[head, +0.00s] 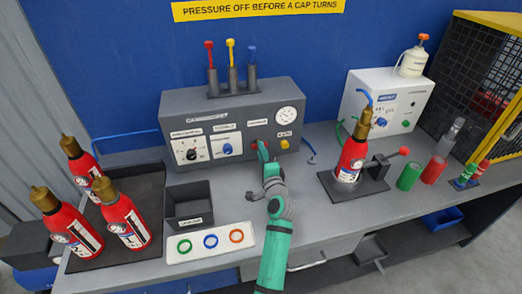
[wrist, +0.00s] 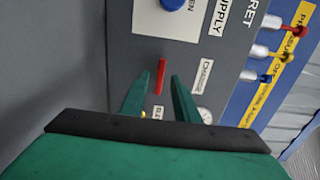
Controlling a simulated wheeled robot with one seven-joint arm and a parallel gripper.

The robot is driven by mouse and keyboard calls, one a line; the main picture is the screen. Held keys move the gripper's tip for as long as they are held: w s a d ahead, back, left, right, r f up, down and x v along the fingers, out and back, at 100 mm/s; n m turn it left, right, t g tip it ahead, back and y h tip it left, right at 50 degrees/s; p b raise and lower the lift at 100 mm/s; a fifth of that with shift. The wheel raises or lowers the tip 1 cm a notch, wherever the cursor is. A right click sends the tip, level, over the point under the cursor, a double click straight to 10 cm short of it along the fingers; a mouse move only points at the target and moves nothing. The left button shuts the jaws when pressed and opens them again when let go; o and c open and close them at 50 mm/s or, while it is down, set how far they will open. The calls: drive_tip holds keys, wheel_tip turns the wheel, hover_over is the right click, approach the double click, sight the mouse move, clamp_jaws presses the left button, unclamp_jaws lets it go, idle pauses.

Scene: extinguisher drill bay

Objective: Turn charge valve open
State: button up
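The charge valve is a red lever (wrist: 161,76) on the grey cabinet's front, beside a small "CHARGE" label (wrist: 205,76). In the wrist view it stands between the tips of my gripper (wrist: 160,88). The two green fingers are apart, with gaps on both sides of the lever, and no contact shows. In the head view my gripper (head: 263,152) reaches the right part of the grey cabinet (head: 243,98), below the "CHARGE" label, and hides most of the lever.
On the cabinet, a blue supply knob (head: 227,149), a yellow button (head: 285,144) and a gauge (head: 287,116) are close by. A bin (head: 188,221) and ring tray (head: 208,257) lie left of my arm. A red extinguisher (head: 352,160) stands in a holder to the right.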

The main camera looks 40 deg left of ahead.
drive_tip(key=shift+w+a, duration=0.45)
drive_tip(key=shift+w, duration=0.15)
drive_tip(key=shift+c, duration=0.3)
drive_tip(key=shift+s, duration=0.1)
clamp_jaws()
drive_tip(key=shift+a+n, duration=0.1)
drive_tip(key=shift+n, duration=0.2)
drive_tip(key=n, duration=1.7)
drive_tip(key=shift+n, duration=0.3)
drive_tip(key=shift+f, duration=0.1)
